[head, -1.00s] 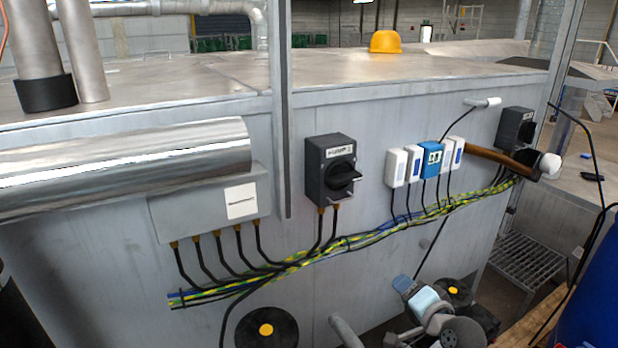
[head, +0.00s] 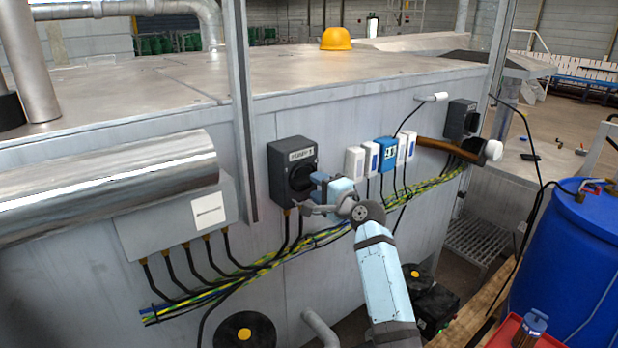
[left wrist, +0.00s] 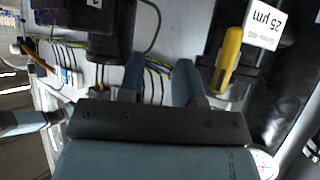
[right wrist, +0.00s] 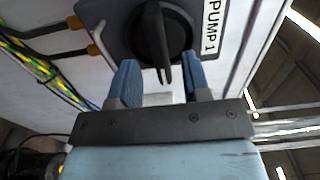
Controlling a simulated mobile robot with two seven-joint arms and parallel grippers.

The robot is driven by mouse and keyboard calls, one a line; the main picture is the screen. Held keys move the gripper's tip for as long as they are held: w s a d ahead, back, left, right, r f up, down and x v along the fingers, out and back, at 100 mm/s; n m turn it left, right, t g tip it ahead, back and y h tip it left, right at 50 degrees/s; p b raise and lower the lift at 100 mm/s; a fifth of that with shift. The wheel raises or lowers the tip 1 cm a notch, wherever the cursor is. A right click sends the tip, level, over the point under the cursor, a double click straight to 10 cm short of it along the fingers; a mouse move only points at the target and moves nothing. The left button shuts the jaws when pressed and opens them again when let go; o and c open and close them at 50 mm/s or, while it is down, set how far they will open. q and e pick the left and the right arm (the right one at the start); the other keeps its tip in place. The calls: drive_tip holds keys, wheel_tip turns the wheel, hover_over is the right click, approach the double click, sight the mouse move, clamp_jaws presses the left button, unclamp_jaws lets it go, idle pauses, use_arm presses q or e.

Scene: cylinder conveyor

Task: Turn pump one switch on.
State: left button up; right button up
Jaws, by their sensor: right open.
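The pump 1 switch (head: 293,172) is a dark grey box with a black rotary knob on the grey wall panel. In the right wrist view its label reads PUMP 1, and the knob (right wrist: 162,38) fills the top middle. My right gripper (head: 312,193) is at the front of this switch. In the right wrist view my right gripper (right wrist: 160,75) is open, one finger on each side of the knob's grip bar. I cannot tell whether they touch. My left gripper (left wrist: 160,75) shows only in its wrist view, fingers apart and empty.
A second dark switch box (head: 461,119) is farther right. White and blue modules (head: 387,154) sit between, above yellow-green cables (head: 320,238). A shiny pipe (head: 100,185) runs at the left. A blue drum (head: 570,265) stands right. A yellow handle (left wrist: 228,60) is near my left gripper.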

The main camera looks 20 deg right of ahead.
sight(312, 183)
drive_tip(key=x, duration=0.3)
drive_tip(key=shift+w, duration=0.2)
drive_tip(key=shift+w+a, duration=0.15)
drive_tip(key=shift+w, duration=0.1)
clamp_jaws()
use_arm(q)
drive_tip(key=shift+s, duration=0.15)
